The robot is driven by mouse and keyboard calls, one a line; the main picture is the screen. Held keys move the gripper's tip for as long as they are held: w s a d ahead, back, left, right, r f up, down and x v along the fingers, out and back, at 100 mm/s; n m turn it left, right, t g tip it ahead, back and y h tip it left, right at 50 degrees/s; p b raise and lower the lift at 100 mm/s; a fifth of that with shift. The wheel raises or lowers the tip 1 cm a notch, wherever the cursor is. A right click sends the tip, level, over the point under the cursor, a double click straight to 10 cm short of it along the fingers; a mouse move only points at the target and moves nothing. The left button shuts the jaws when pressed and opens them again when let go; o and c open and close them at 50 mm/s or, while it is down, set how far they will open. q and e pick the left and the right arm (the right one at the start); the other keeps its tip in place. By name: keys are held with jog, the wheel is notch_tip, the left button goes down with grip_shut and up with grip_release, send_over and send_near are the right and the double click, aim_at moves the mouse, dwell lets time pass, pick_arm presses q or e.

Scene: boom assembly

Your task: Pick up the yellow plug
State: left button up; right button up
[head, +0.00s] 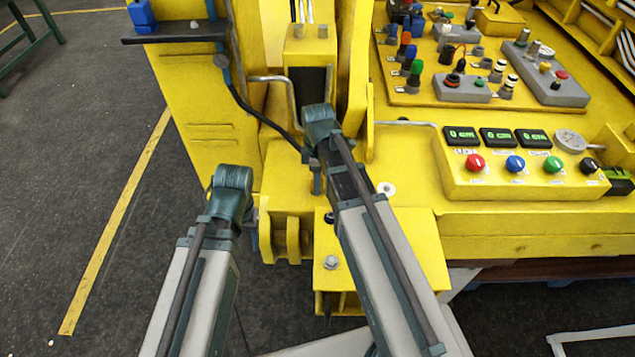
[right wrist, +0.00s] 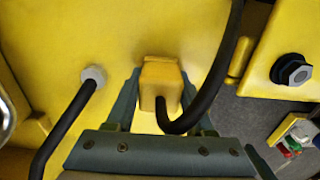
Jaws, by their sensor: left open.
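The yellow plug (right wrist: 160,85) is a small yellow block with a black cable curving out of its near end. In the right wrist view it sits between the two fingers of my right gripper (right wrist: 160,95), which appear to press on its sides. In the head view my right gripper (head: 317,178) points down in front of the yellow machine, and my arm hides the plug. My left gripper (head: 252,238) is open and apart, lower left of the right one, mostly hidden behind its own wrist.
A black cable (head: 238,98) hangs along the yellow machine (head: 215,125). A control box (head: 520,178) with displays and coloured buttons stands to the right, below a panel of switches (head: 465,85). A bent metal handle (head: 268,79) is near my right wrist. Open floor (head: 85,130) lies left.

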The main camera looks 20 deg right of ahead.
grip_shut()
jog(key=shift+r, duration=0.1)
notch_tip(320, 180, up, 10)
jog(key=p, duration=1)
